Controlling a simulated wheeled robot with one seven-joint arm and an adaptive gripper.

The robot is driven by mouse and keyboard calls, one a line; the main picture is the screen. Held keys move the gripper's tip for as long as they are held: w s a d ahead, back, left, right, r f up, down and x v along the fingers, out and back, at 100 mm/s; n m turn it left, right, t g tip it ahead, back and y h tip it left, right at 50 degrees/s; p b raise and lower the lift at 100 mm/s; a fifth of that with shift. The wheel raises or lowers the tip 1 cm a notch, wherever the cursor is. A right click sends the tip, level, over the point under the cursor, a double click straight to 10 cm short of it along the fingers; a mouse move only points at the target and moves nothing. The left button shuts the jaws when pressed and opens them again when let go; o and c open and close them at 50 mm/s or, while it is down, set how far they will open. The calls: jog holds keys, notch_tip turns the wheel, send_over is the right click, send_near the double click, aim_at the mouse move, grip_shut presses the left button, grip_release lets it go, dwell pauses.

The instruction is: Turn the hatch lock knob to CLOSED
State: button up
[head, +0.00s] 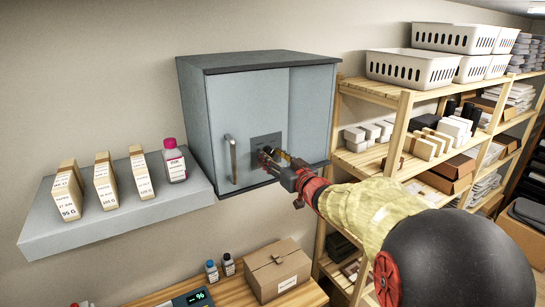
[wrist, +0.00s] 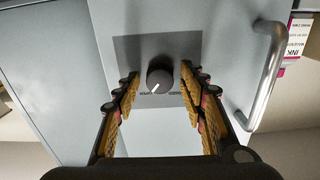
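A blue-grey wall cabinet (head: 222,110) has a dark square plate (head: 262,141) on its door. In the wrist view, the dark round lock knob (wrist: 160,74) sits on this plate (wrist: 128,48). Its white pointer line points down and left in the picture. Small upside-down labels (wrist: 160,94) lie just below it, too small to read. My gripper (wrist: 159,80) is open, with one finger on each side of the knob and a gap on both sides. In the head view, my gripper (head: 283,166) is at the plate and mostly hides the knob.
A vertical bar handle (head: 231,158) stands out from the door beside the plate; it also shows in the wrist view (wrist: 266,75). A wall shelf (head: 120,222) with boxes and a bottle (head: 174,160) is at left. A wooden rack (head: 400,120) stands close at right.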

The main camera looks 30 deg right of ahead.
jog(key=c, duration=1)
jog(key=shift+f+n+b, duration=0.1)
jog(key=shift+n+b, duration=0.2)
jog(key=shift+b, duration=0.25)
jog(key=n+b, duration=0.7)
jog(key=b, duration=0.1)
jog(key=shift+d+f+b, duration=0.1)
jog(key=shift+b, duration=0.2)
jog(key=n+b, duration=0.3)
jog(key=n, duration=0.1)
jog(key=shift+n+b, duration=0.3)
jog(key=shift+b, duration=0.1)
jog(key=shift+r+n+b, duration=0.2)
jog(key=shift+n+b, duration=1.15)
jog(key=shift+n, duration=0.45)
